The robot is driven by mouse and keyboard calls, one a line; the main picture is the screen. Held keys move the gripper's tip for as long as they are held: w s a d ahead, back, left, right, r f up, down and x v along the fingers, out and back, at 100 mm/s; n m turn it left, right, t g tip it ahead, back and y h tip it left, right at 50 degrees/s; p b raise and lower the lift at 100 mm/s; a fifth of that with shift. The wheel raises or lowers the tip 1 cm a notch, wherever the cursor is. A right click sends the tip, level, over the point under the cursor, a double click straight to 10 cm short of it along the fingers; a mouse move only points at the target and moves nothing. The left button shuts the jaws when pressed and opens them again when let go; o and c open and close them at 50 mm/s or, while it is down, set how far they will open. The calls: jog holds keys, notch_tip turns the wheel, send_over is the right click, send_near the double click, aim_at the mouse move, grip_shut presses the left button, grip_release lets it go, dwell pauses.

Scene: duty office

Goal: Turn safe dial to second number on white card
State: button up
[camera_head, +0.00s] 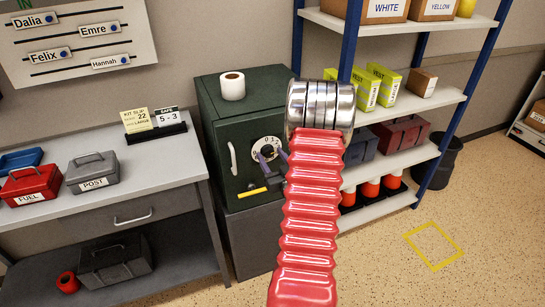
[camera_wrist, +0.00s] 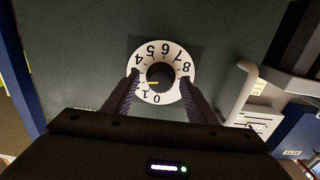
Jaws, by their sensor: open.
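The green safe (camera_head: 238,110) stands between the desk and the shelves, its white dial (camera_head: 259,145) on the door. In the wrist view the dial (camera_wrist: 161,95) has a black knob (camera_wrist: 162,73) with a yellow pointer. The pointer aims left and slightly down, toward numbers hidden by a finger, between the visible 1 and 4. My gripper (camera_wrist: 160,85) is open, with one finger on each side of the knob; contact cannot be told. In the head view its dark fingers (camera_head: 270,157) are at the dial. The white card (camera_head: 167,117) reads SAFE 5 - 3.
A yellow card (camera_head: 137,120) stands left of the white one on the desk (camera_head: 150,150). A tape roll (camera_head: 232,86) sits on the safe. A pale door handle (camera_head: 232,158) is left of the dial. Shelves (camera_head: 400,105) with boxes stand right.

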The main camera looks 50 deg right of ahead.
jog(key=c, duration=1.1)
jog(key=shift+o, duration=0.2)
jog(key=shift+m, duration=0.3)
jog(key=shift+d+m, duration=0.1)
jog(key=shift+m, duration=0.8)
jog(key=o, duration=1.1)
jog(key=shift+c, duration=0.2)
